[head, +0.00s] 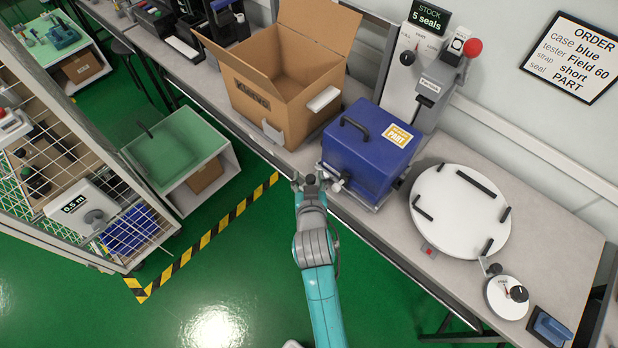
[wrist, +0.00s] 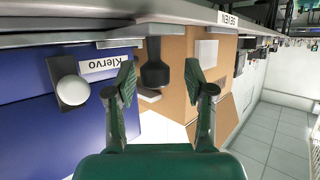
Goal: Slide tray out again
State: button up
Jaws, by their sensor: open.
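A blue case (head: 368,150) with a black top handle and a "PART" label sits on a grey metal tray (head: 377,207) near the bench's front edge. In the wrist view, the blue case (wrist: 40,100) is at the left, with a "Klervo" plate and a pale round knob. My gripper (head: 311,181) is at the tray's front left corner. In the wrist view my gripper (wrist: 160,82) is open, its two green-padded fingers on either side of a black knob (wrist: 154,65), with gaps showing. Where the knob attaches is hard to see.
An open cardboard box (head: 270,100) stands left of the case. A stamping press (head: 440,75) with a red knob stands behind it. A white round plate (head: 460,212) with black bars lies to the right.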

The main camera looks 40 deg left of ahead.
jog(key=shift+d, duration=0.1)
jog(key=v, duration=1.2)
jog(key=s+d+f+m+t+h, duration=0.1)
jog(key=s+d+f+m, duration=0.15)
jog(key=d, duration=0.95)
jog(key=s+d+f+m+t+h, duration=0.1)
jog(key=s+d+f+h, duration=0.15)
jog(key=d, duration=0.95)
jog(key=s+d+r+m+t+h, duration=0.1)
jog(key=s+d+r+m+h, duration=0.1)
jog(key=s+d, duration=0.4)
jog(key=s+d+r+m+t+h, duration=0.1)
jog(key=s+d+r, duration=0.4)
jog(key=s, duration=0.6)
jog(key=d+m+h, duration=0.1)
jog(key=d+h, duration=0.1)
jog(key=shift+s+d+r+t, duration=0.15)
jog(key=shift+d+r+t, duration=0.15)
jog(key=shift+d+r, duration=0.05)
jog(key=shift+m, duration=0.25)
